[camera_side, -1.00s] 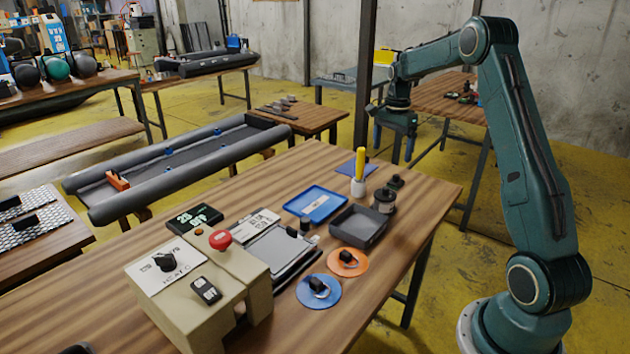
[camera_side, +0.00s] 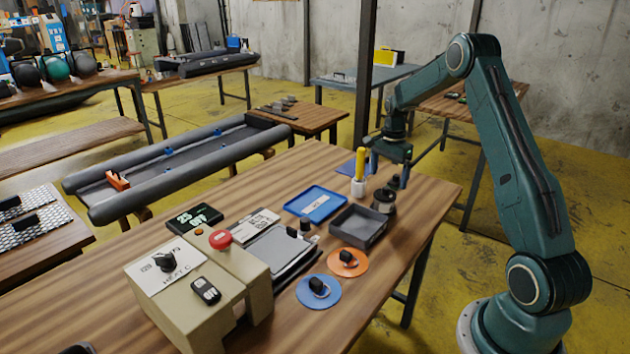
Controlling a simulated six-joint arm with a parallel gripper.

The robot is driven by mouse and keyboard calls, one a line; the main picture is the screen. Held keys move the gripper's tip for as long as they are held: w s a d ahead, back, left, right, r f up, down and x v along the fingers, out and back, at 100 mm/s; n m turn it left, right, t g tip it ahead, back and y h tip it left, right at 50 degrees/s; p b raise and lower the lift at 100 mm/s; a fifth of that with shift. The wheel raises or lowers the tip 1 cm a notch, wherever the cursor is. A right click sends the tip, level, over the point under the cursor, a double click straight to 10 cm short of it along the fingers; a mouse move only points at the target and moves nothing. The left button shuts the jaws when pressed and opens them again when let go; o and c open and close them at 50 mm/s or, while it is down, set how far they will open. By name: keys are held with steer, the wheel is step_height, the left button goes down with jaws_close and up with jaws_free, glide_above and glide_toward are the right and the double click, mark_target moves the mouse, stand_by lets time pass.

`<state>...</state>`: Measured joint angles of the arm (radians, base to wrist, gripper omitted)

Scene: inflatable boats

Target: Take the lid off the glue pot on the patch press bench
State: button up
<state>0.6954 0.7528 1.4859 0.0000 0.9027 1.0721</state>
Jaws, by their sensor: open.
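The glue pot (camera_side: 383,205) looks like a small dark round tin with a paler band, upright near the far right edge of the wooden bench (camera_side: 300,330). Its dark lid (camera_side: 384,194) appears to be on it. My gripper (camera_side: 389,178) is open and empty, pointing down just behind and above the pot, apart from it as far as I can see. One finger hangs near the yellow-handled brush, the other right of the pot. A small black item behind the pot is mostly hidden by my gripper.
Close left of the pot stand a white holder with a yellow-handled brush (camera_side: 360,165) and a dark grey tray (camera_side: 358,232). A blue tray (camera_side: 315,204), an orange disc (camera_side: 347,262), a blue disc (camera_side: 318,291) and the beige press (camera_side: 200,300) lie further off.

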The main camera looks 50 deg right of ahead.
mark_target(386, 188)
steer(key=shift+w+f, duration=0.2)
steer(key=shift+f, duration=2.4)
steer(key=shift+d, duration=0.1)
steer(key=c, duration=1)
